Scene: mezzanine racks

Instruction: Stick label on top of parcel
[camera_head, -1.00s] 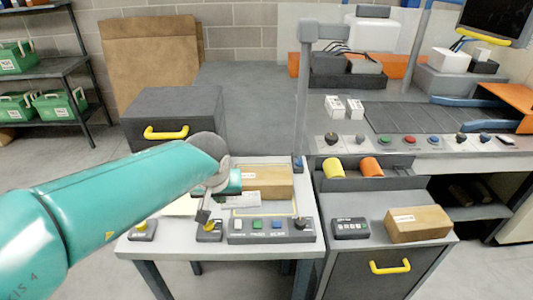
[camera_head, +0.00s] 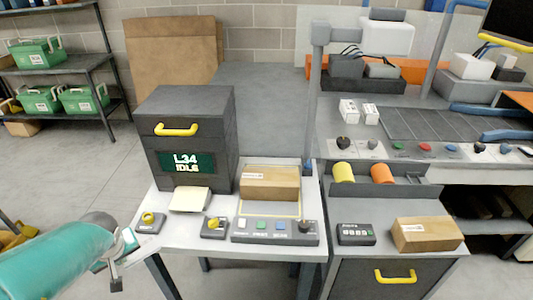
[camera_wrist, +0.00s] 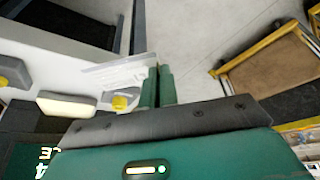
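A brown cardboard parcel (camera_head: 270,184) lies in the yellow-outlined area of the white bench, with a small white mark on it. A second brown parcel (camera_head: 427,235) with a white patch sits on the cabinet to the right. My gripper (camera_head: 128,242) is at the bench's front left corner, well left of the parcel. In the wrist view its two green fingers (camera_wrist: 158,85) are close together, with a white printed label (camera_wrist: 115,73) sticking out to their left. They appear shut on its end. The label is hardly visible in the head view.
A dark unit (camera_head: 187,160) reading "L34 IDLE" stands behind a cream pad (camera_head: 190,199). Button boxes and a control panel (camera_head: 275,231) line the bench's front edge.

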